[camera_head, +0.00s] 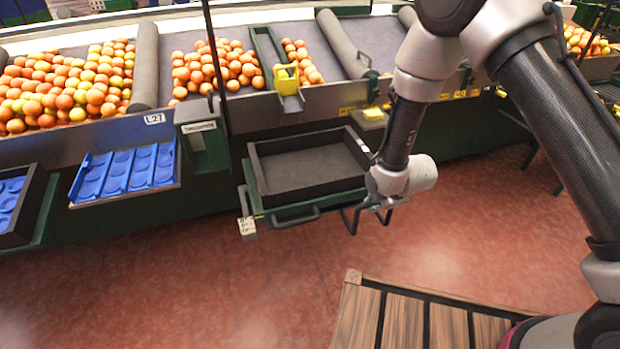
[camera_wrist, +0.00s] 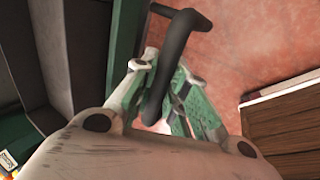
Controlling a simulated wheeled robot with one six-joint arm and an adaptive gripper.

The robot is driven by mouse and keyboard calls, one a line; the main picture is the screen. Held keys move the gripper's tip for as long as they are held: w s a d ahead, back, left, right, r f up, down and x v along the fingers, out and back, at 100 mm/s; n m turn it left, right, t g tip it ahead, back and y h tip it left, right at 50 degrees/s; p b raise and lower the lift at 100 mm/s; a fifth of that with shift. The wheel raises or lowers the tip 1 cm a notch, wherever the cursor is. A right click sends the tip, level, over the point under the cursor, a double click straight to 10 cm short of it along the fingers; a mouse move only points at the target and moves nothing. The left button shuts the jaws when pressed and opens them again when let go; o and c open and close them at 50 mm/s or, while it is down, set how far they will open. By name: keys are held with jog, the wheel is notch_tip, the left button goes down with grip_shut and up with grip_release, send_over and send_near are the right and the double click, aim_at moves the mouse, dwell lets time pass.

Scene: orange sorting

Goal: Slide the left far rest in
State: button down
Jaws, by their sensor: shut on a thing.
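A green rest (camera_head: 272,214) juts out from the front of the sorting line and carries a black crate (camera_head: 258,182) that looks empty. Dark bar handles stick out at its front; one handle (camera_head: 296,219) is free. My gripper (camera_head: 372,212) is at the rest's front right corner, at another dark handle (camera_head: 349,222). In the wrist view the green fingers of my gripper (camera_wrist: 165,92) are shut around this dark handle bar (camera_wrist: 180,45). The exact contact is partly hidden by the gripper itself. The rest's right edge is partly hidden by my arm.
Blue trays (camera_head: 122,178) sit on a holder to the left, with another black crate (camera_head: 28,215) at the far left. Oranges (camera_head: 215,68) lie on the sloped line behind. A wooden slatted pallet or deck (camera_head: 405,320) is in front. Red floor (camera_head: 230,285) is clear.

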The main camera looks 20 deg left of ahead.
aim_at(364, 177)
jog(key=shift+w+a, duration=0.95)
jog(key=shift+w, duration=0.45)
jog(key=shift+w+a, duration=0.95)
jog(key=shift+w, duration=0.45)
jog(key=shift+w+a, duration=0.95)
jog(key=shift+w, duration=0.45)
jog(key=shift+w+a, duration=0.1)
jog(key=shift+w, duration=0.25)
jog(key=c, duration=1)
grip_release()
jog(key=shift+c, duration=0.2)
